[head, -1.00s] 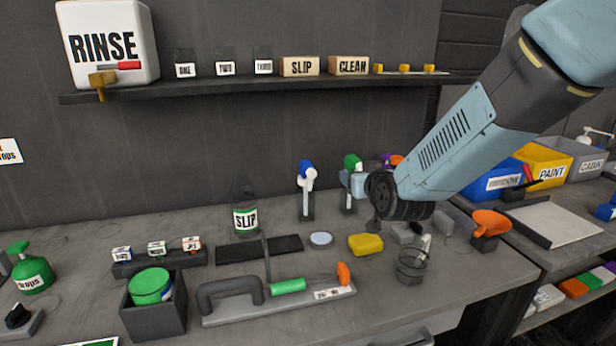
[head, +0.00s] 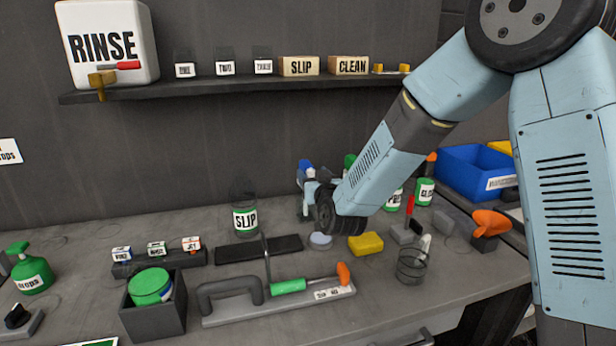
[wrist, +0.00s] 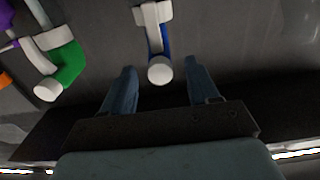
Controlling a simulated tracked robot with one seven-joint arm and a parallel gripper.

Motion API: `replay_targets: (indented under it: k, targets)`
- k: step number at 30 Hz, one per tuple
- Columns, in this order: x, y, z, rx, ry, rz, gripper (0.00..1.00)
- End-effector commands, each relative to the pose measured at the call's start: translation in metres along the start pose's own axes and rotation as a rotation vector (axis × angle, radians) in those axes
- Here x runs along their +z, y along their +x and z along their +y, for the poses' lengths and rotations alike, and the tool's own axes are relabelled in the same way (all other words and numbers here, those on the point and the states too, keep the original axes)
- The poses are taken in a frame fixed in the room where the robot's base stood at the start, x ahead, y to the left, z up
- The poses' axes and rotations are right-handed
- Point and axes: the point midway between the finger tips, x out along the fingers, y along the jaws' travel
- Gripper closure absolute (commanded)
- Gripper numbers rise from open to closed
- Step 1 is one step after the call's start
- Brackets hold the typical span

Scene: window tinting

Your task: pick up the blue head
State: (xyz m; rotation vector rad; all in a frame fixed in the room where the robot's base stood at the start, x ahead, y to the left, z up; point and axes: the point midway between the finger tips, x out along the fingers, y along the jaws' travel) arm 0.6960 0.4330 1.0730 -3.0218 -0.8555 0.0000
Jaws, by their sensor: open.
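The blue head (head: 305,165) is a spray-type head with a blue top and white parts, on a stand at the back of the bench. In the head view my gripper (head: 309,190) is right at it and partly hides it. In the wrist view the blue head (wrist: 165,42) shows its white round end and blue side, between and just beyond my two open fingers (wrist: 160,85). The fingers are apart on either side, and nothing is held. Whether either finger touches it cannot be told.
A green head (wrist: 70,63) stands beside it on the left in the wrist view, also partly visible in the head view (head: 349,161). Purple and orange parts lie further out.

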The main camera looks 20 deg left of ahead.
Motion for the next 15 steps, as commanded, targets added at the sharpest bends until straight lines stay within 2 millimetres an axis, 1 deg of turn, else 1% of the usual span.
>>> replay_targets:
  k: [1,3,8,11,15]
  targets:
    - [0.0,0.006,0.0,0.0,0.0,0.0,0.4]
    - [0.001,0.011,0.0,0.0,0.0,-0.001,0.4]
    - [0.0,0.018,0.001,0.0,-0.001,-0.001,0.4]
    - [-0.002,0.029,0.001,0.001,0.0,0.001,0.4]
    - [-0.005,0.049,0.001,0.001,0.0,0.0,0.4]
